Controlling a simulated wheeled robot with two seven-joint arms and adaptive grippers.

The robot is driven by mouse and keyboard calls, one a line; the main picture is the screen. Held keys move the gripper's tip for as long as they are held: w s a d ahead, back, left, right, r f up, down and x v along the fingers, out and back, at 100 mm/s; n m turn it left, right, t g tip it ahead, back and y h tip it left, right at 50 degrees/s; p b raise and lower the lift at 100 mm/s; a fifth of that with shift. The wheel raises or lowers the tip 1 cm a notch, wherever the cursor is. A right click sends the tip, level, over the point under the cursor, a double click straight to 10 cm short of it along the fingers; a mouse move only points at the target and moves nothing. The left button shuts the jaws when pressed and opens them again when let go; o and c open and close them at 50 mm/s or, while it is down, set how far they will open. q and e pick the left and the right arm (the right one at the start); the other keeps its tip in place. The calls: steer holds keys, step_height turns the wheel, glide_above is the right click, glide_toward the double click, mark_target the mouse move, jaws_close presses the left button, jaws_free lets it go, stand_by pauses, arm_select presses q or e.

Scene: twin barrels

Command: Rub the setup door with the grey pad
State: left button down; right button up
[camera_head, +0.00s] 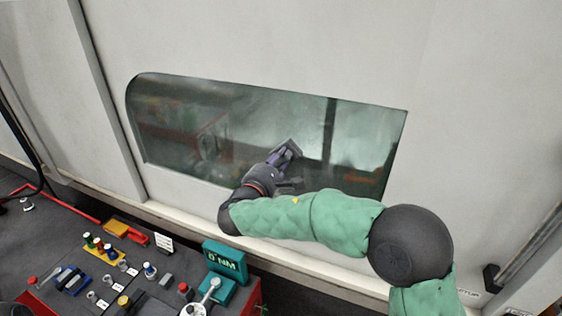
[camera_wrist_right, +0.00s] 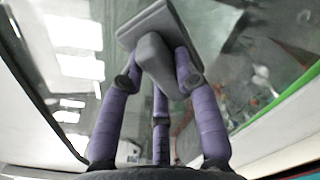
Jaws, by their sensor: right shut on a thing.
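The setup door (camera_head: 470,110) is a large pale panel with a dark glass window (camera_head: 365,145) in it. The grey pad (camera_wrist_right: 147,22) is a flat plate with a grey grip block, seen at the top of the right wrist view. My right gripper (camera_wrist_right: 155,68) has purple fingers shut around the pad's grip block. In the head view my right gripper (camera_head: 283,158) is in front of the lower middle of the window, with the pad (camera_head: 292,148) at its tips. I cannot tell whether the pad touches the glass. My left gripper is not in view.
A dark bench (camera_head: 60,236) at the lower left bears several small tools and fittings. A teal torque tester (camera_head: 226,262) marked "0 NM" stands near its right end. A pale ledge (camera_head: 190,220) runs below the window. The door face right of the window is clear.

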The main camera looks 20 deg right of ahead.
mark_target(296, 153)
steer(key=shift+r, duration=0.7)
steer(key=shift+s+d+f+b, duration=0.1)
steer(key=shift+s+d+b, duration=0.3)
steer(key=shift+s+d, duration=0.25)
steer(key=shift+s+d+b, duration=0.4)
steer(key=shift+s+d, duration=0.25)
steer(key=shift+s, duration=0.05)
steer(key=shift+s+d+b, duration=0.9)
steer(key=shift+s+d, duration=0.3)
steer(key=shift+s, duration=0.2)
steer(key=shift+s+d, duration=0.1)
steer(key=shift+s+d+b, duration=1.75)
steer(key=shift+s+d, duration=0.55)
steer(key=shift+s, duration=0.3)
steer(key=shift+a, duration=0.1)
steer(key=shift+v, duration=2.95)
